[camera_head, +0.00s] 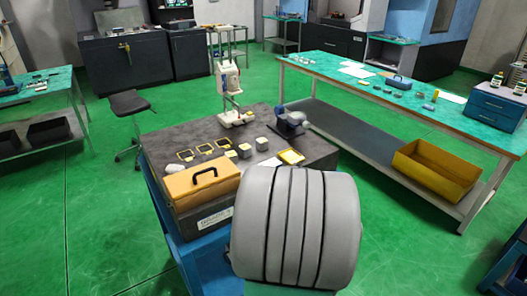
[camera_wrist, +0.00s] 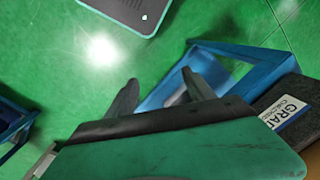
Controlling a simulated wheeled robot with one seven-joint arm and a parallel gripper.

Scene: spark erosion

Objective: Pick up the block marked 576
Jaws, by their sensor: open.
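Small grey blocks stand on the dark granite plate (camera_head: 160,145), among them one block (camera_head: 245,151) and another block (camera_head: 262,144) near the plate's middle. No number is readable, so I cannot tell which is marked 576. My gripper (camera_wrist: 160,90) shows in the wrist view with its two fingers apart and nothing between them. It is over the green floor beside the blue stand (camera_wrist: 220,55), whose dark plate edge (camera_wrist: 298,95) with a white label is at the right. My grey arm hides the plate's near right corner in the head view.
A yellow toolbox (camera_head: 190,190) with a black handle stands at the plate's front left. Yellow-framed pieces (camera_head: 186,155), a yellow tray (camera_head: 291,157), a dark blue device (camera_head: 290,124) and an upright white instrument (camera_head: 229,80) share the plate. A long workbench (camera_head: 340,62) is to the right.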

